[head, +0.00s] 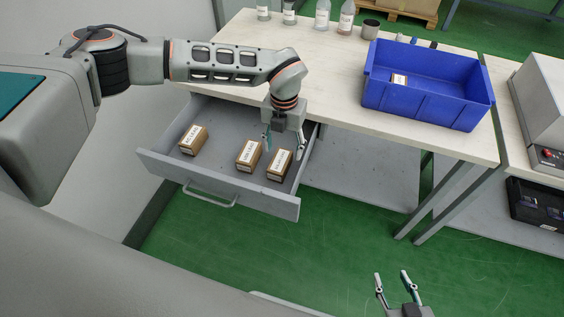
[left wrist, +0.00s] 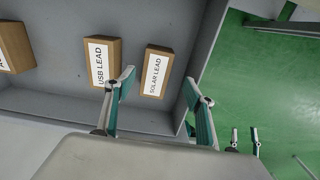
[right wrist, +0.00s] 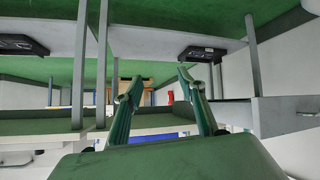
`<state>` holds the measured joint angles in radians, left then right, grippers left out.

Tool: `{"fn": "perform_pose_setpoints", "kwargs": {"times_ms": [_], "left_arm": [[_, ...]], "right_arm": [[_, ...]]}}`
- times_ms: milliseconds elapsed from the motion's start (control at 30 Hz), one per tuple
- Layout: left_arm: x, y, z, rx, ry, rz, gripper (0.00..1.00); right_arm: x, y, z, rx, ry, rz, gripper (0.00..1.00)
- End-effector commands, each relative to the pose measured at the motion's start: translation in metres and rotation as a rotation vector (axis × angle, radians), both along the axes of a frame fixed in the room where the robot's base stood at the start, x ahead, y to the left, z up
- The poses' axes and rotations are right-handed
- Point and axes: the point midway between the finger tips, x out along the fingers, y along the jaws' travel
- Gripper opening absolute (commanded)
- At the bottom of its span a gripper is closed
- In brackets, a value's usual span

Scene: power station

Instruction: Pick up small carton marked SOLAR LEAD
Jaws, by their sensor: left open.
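The small carton marked SOLAR LEAD (left wrist: 155,72) lies in the open grey drawer, its label readable in the left wrist view. In the head view it is the rightmost carton (head: 280,165). My left gripper (head: 284,150) is open and empty above the drawer's right part, pointing down. In the left wrist view its fingers (left wrist: 158,86) stand apart, with the SOLAR LEAD carton between and beyond them. I see no contact. My right gripper (head: 392,276) is open and empty over the green floor, away from the drawer; its spread fingers also show in the right wrist view (right wrist: 158,84).
A carton marked USB LEAD (left wrist: 101,64) lies beside it, and a third carton (head: 193,140) is further left. The drawer walls (head: 215,187) surround them. A blue bin (head: 425,100) stands on the table (head: 330,77), with bottles (head: 322,17) at the back.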

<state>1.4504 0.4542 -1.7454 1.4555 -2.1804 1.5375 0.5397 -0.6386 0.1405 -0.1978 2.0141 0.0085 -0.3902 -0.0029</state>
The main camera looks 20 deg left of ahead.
Motion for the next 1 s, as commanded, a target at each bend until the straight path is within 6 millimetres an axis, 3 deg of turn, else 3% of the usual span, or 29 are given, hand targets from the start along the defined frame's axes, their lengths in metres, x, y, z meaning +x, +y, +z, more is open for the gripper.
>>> {"fn": "perform_pose_setpoints", "kwargs": {"times_ms": [233, 500, 767, 933, 1000], "left_arm": [[-0.005, 0.003, -0.020, 0.000, 0.002, -0.001, 0.54], [-0.011, 0.007, -0.058, -0.002, 0.004, -0.002, 0.54], [-0.010, 0.007, -0.059, -0.002, 0.001, -0.002, 0.54], [-0.010, 0.007, -0.059, -0.002, 0.001, -0.002, 0.11], [-0.010, 0.007, -0.059, -0.002, 0.001, -0.002, 0.11]], "right_arm": [[-0.003, 0.002, -0.004, 0.001, 0.006, 0.005, 0.40], [0.007, 0.002, -0.002, -0.003, -0.012, 0.004, 0.40], [0.012, -0.002, 0.003, -0.006, -0.024, 0.001, 0.40], [0.008, -0.002, 0.000, -0.007, -0.016, 0.001, 0.40], [0.007, -0.002, -0.001, -0.008, -0.013, 0.001, 0.40]]}}
